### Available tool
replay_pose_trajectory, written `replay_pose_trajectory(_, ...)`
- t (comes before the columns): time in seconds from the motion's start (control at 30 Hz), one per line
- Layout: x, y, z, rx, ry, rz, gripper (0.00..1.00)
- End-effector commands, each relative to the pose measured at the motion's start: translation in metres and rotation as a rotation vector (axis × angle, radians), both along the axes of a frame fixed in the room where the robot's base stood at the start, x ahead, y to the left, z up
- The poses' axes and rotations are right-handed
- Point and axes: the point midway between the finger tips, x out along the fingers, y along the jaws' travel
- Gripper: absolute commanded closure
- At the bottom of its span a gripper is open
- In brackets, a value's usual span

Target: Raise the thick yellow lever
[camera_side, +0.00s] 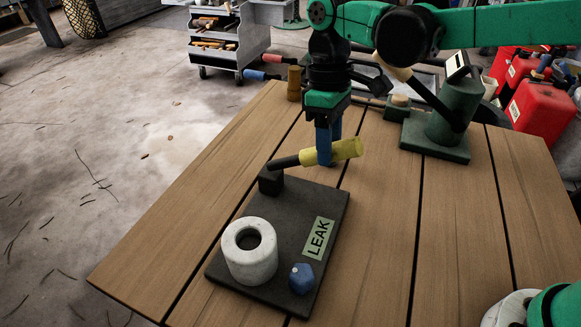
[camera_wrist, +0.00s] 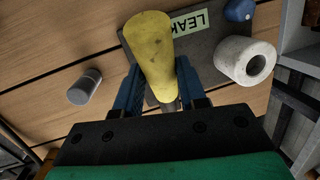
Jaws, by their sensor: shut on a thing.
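The thick yellow lever (camera_side: 333,151) has a yellow grip on a dark rod, which joins a black pivot block (camera_side: 270,181) at the back of a dark board (camera_side: 290,208). The lever sticks out to the right and tilts slightly up, above the board. My gripper (camera_side: 325,150) is shut on the yellow grip, coming from above. In the wrist view the yellow lever (camera_wrist: 151,50) lies between my two blue fingers (camera_wrist: 155,90). The fingertips are partly hidden behind the grip.
On the board are a white ring (camera_side: 249,252), a blue knob (camera_side: 301,278) and a LEAK label (camera_side: 319,238). A green device (camera_side: 452,112) stands at the table's back right. A small grey cylinder (camera_wrist: 85,87) shows in the wrist view. The table's left side is clear.

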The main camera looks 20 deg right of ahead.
Motion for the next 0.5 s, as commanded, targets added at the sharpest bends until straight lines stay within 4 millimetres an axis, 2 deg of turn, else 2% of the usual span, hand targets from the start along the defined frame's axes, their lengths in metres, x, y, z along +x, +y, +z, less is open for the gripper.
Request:
replay_pose_trajectory(0.1, -0.0002, -0.0001, 0.0008, 0.000, 0.001, 0.000, 1.00)
replay_pose_trajectory(0.13, -0.0002, -0.0001, 0.0008, 0.000, 0.001, 0.000, 0.61)
replay_pose_trajectory(0.23, -0.0002, -0.0001, 0.0007, 0.001, 0.001, 0.000, 0.33)
replay_pose_trajectory(0.5, 0.0000, 0.0000, 0.0004, 0.001, 0.000, 0.000, 0.32)
